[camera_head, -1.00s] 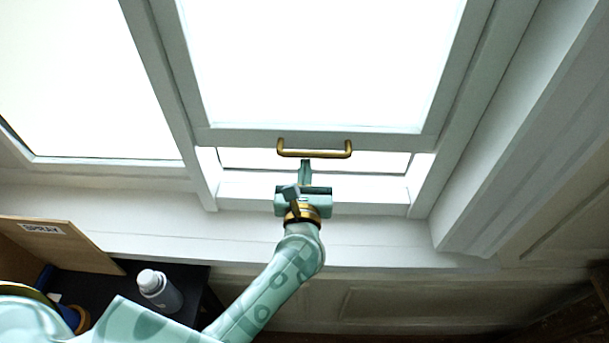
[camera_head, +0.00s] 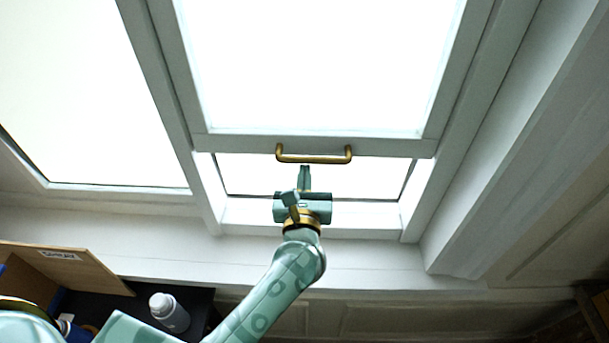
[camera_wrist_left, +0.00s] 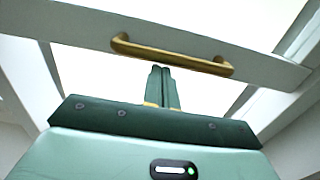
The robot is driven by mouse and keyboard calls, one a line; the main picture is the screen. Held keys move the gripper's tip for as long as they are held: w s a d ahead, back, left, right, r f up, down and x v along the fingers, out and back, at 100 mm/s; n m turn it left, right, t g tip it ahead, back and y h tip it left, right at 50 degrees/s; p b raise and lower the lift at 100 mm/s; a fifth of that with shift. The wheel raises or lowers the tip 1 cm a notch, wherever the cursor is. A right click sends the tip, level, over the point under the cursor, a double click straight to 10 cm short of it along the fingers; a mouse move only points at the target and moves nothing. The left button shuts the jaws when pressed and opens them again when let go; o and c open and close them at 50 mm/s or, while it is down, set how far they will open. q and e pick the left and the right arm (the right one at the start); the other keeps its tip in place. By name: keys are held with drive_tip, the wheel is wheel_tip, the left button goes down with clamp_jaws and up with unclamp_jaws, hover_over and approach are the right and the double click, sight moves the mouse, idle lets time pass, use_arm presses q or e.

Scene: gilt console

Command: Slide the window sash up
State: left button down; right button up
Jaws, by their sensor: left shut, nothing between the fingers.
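The window sash (camera_head: 230,142) is a pale frame around a bright pane, raised above the sill with a bright gap under its bottom rail. A brass bar handle (camera_head: 313,159) is fixed to that rail; it also shows in the left wrist view (camera_wrist_left: 172,56). My left gripper (camera_head: 305,168) points up at the handle from just below it, shut and empty. In the left wrist view its closed fingers (camera_wrist_left: 161,72) end below the handle's bar; whether they touch it I cannot tell. My right gripper is not in view.
A second bright window pane (camera_head: 80,90) is at the left. A white sill (camera_head: 300,262) runs beneath the window. At lower left, a white-capped bottle (camera_head: 169,312) stands on a dark surface beside a wooden box (camera_head: 70,263). A deep white side casing (camera_head: 520,150) bounds the right.

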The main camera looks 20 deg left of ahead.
use_arm(q)
drive_tip(key=s+d+m+t+h+b, duration=0.15)
drive_tip(key=s+d+m, duration=0.3)
drive_tip(key=s, duration=0.65)
drive_tip(key=s+d+f+m+g+h+b, duration=0.2)
drive_tip(key=f+m+h, duration=0.1)
drive_tip(key=f+m, duration=0.7)
drive_tip(key=s+d+f+m+g+h+b, duration=0.25)
drive_tip(key=f+m, duration=0.45)
drive_tip(key=f, duration=0.5)
drive_tip(key=s+d+f+m+g+h+b, duration=0.1)
drive_tip(key=d+f+m+g+h+b, duration=0.15)
drive_tip(key=f+m, duration=0.7)
drive_tip(key=s+a+f+m+g+y+b, duration=0.1)
drive_tip(key=s+a+f+m+g+b, duration=0.2)
drive_tip(key=f, duration=1.2)
drive_tip(key=s+a+f+m+g+y+b, duration=0.2)
drive_tip(key=s+a+f+m+g+b, duration=0.2)
drive_tip(key=s+a+f+b, duration=0.6)
drive_tip(key=s+a+f+m+g+y+b, duration=0.1)
drive_tip(key=s+a+f+m+g+b, duration=0.3)
drive_tip(key=s+f, duration=1.2)
drive_tip(key=a+f+m+b, duration=0.1)
drive_tip(key=a+f+b, duration=0.2)
drive_tip(key=a+f, duration=0.1)
drive_tip(key=shift+a+f, duration=0.2)
drive_tip(key=shift+f, duration=0.45)
